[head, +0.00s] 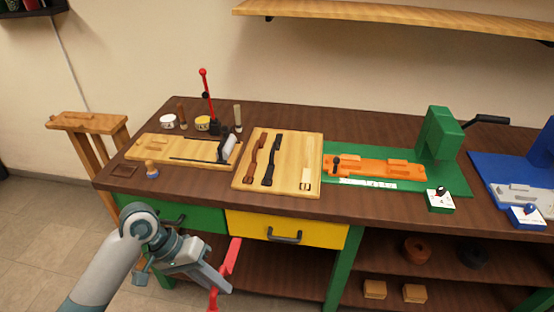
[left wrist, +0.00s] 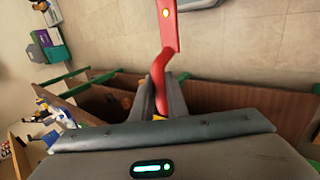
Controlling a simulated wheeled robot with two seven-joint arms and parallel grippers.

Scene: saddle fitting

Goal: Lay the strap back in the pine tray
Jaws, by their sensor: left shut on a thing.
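My left gripper (head: 222,282) is shut on a red strap (head: 231,257). It holds the strap in front of the bench, below the bench top. In the left wrist view the red strap (left wrist: 165,30) runs up from between the fingers (left wrist: 160,100) and shows a small gold dot. The pine tray (head: 295,143) lies on the bench top, up and to the right of the gripper. A brown strap (head: 255,157) and a black strap (head: 271,160) lie in its left and middle part. Its right part has bare wood and a small pale mark or piece (head: 307,180). My right gripper is not in view.
A wooden board with a clamp (head: 150,146) lies left of the tray. A green fixture (head: 438,135) with an orange piece (head: 370,166) stands to its right. A red-knobbed lever (head: 206,95) rises behind. The drawer handles (head: 285,236) and bench front edge are near my arm.

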